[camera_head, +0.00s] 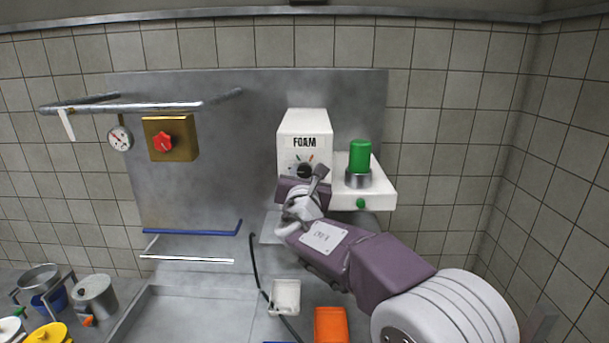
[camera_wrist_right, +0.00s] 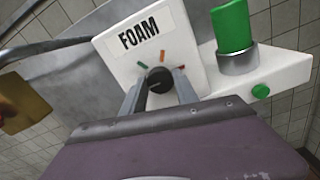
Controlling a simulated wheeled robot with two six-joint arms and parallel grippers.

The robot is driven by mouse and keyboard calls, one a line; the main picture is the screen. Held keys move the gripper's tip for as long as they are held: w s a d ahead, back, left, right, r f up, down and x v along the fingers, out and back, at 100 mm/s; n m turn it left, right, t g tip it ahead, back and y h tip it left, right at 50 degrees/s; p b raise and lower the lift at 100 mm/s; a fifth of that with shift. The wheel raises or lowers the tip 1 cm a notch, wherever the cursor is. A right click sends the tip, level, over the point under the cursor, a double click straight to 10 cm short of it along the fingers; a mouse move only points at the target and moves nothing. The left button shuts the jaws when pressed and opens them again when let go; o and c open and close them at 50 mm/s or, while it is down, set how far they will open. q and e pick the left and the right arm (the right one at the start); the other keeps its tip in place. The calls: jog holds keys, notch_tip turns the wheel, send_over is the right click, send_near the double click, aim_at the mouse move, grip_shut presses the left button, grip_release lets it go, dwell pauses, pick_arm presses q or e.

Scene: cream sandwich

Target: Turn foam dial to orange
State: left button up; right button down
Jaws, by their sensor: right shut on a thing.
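The white foam unit (camera_head: 303,130) with a black FOAM label is on the metal wall panel; it also shows in the right wrist view (camera_wrist_right: 185,45). Its round black dial (camera_wrist_right: 160,79) sits below several small coloured marks. In the head view the right gripper (camera_head: 308,181) partly covers the dial (camera_head: 304,170). My left gripper is not in view.
A green-topped cylinder (camera_head: 360,160) stands on the white shelf (camera_head: 383,192) right of the unit, with a green button (camera_head: 360,204) below. A red knob (camera_head: 163,142) on a brass plate is left. A white container (camera_head: 285,297) and orange container (camera_head: 331,325) are below.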

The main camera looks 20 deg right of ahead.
jog(key=shift+f+m+b, duration=0.2)
jog(key=shift+m+b, duration=0.1)
jog(key=shift+b, duration=0.25)
jog(key=m+b, duration=0.5)
jog(key=b, duration=0.1)
jog(key=shift+m+b, duration=0.4)
jog(key=m+b, duration=0.3)
jog(key=shift+m, duration=0.3)
jog(key=m+b, duration=0.2)
jog(key=m, duration=0.1)
jog(key=shift+m, duration=0.3)
jog(key=m+b, duration=0.2)
jog(key=m, duration=0.1)
jog(key=shift+m, duration=0.3)
jog(key=m+b, duration=0.2)
jog(key=m, duration=0.1)
jog(key=shift+r+m+b, duration=0.15)
jog(key=shift+m+b, duration=0.3)
jog(key=shift+m, duration=1.25)
